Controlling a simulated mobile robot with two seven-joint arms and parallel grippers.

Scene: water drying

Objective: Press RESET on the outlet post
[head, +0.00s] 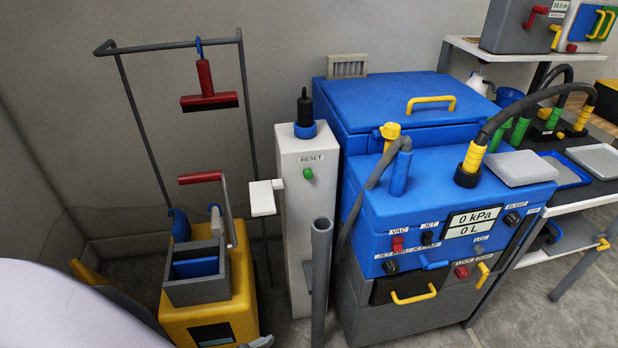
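The outlet post (296,235) is a tall light-grey box standing left of the blue machine. Its front bears the label RESET, with a round green button (308,174) just below it. The button is unobstructed in the head view, and nothing touches it. A black-topped fitting with a blue collar (304,129) stands on top of the post. A large pale rounded shape at the lower left looks like part of my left arm. Neither gripper can be made out. A small grey piece at the bottom edge is too cut off to identify.
A white bracket (262,198) juts out left of the post, and a grey upright pipe (321,270) stands before its lower right. A yellow mop bucket (235,305) is at left. The blue machine (440,195), with hoses, and a shelf (575,205) fill the right.

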